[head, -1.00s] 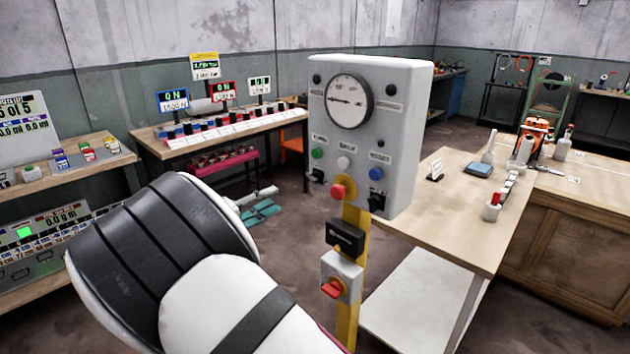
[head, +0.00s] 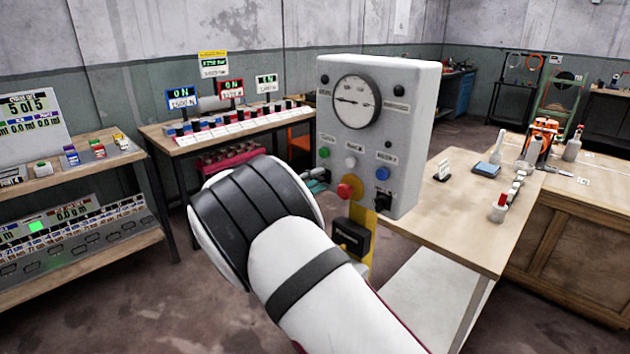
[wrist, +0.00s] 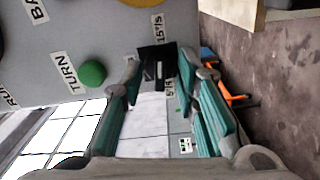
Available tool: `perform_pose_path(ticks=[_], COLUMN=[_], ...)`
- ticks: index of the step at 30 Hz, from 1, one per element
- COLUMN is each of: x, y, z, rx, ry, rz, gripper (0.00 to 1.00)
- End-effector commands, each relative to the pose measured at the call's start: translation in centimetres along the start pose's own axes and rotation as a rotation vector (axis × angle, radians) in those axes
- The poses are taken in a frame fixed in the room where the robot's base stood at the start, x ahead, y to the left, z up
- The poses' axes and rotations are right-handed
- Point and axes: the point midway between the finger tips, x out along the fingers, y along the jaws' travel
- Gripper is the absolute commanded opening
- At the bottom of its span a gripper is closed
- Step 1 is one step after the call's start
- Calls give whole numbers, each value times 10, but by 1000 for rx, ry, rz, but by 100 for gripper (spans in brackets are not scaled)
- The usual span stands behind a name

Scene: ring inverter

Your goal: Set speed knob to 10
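The speed knob (wrist: 157,58) is a black knob on the lower left of the grey control box (head: 408,150). In the wrist view, labels reading 15°/s and 5°/s sit beside it. I cannot tell its exact setting. My gripper (wrist: 160,76), with teal finger pads, is open. Its fingertips lie on either side of the knob in the wrist view, with gaps visible; I cannot tell whether they touch it. In the head view my gripper (head: 317,182) is at the box's lower left corner, largely hidden behind my arm.
The green button (wrist: 92,73) is close to the left finger. The head view also shows a white button (head: 351,162), blue button (head: 382,173), red button (head: 345,190) and another black knob (head: 383,198). A wooden table (head: 455,215) stands right of the box.

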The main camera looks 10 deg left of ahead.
Motion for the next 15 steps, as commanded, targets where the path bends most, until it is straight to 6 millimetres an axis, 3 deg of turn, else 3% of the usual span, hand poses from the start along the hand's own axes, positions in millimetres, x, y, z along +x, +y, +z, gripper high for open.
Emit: perform_pose_path(ticks=[9, 13, 15], x=[2, 2, 2], y=[0, 0, 0], z=[0, 0, 0], rx=[0, 0, 0], ry=[0, 0, 0], rz=[0, -1, -1], gripper=[28, 0, 0])
